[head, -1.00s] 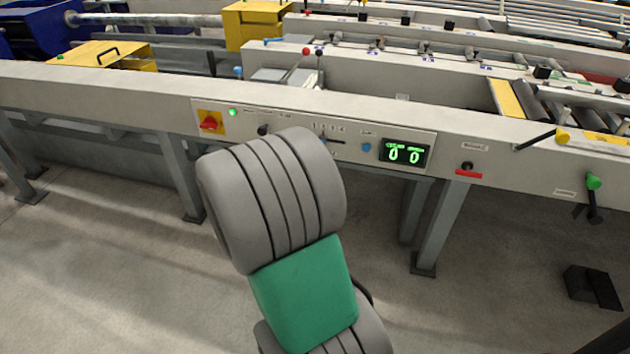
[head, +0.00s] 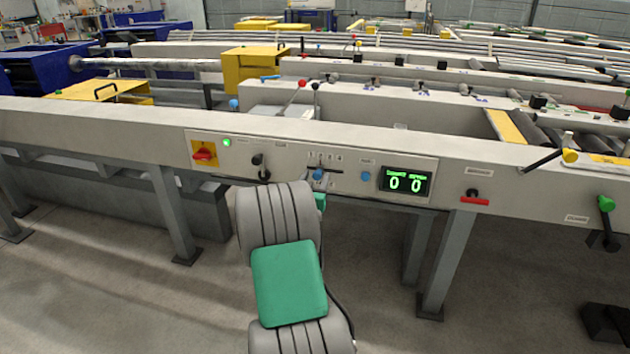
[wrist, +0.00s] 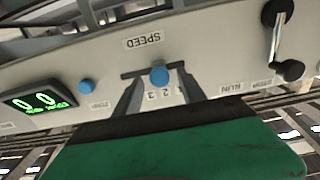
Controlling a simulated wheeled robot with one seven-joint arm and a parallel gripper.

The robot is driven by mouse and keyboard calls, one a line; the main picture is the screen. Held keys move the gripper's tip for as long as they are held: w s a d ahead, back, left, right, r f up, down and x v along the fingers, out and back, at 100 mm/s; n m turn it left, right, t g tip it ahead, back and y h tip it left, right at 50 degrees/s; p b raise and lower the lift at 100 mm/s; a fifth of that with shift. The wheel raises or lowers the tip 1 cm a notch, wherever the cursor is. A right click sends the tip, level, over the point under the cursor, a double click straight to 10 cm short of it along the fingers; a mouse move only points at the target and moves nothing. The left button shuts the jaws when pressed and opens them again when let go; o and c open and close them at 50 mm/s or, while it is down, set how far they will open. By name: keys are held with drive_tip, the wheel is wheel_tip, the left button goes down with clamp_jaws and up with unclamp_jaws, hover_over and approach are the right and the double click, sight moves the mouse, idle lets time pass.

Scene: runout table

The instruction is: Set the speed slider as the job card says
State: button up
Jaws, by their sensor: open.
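The speed slider's blue knob (head: 318,174) sits in a short horizontal slot on the beam's front panel, below a row of numbers 1 to 4; it looks close to the 2. In the wrist view the knob (wrist: 159,76) shows upside down under the SPEED label (wrist: 143,40). My gripper (wrist: 158,80) is open, with one finger on each side of the knob; I cannot tell whether either touches it. In the head view my gripper (head: 321,190) is at the panel, partly hidden by my arm. I cannot make out a job card.
A display (head: 406,182) right of the slider reads 0 and 0. A blue button (head: 366,176) lies between them. A red-handled control (head: 474,197) is farther right.

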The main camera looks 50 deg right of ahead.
clamp_jaws()
idle(0.4)
drive_tip(key=shift+a, duration=0.1)
idle(0.8)
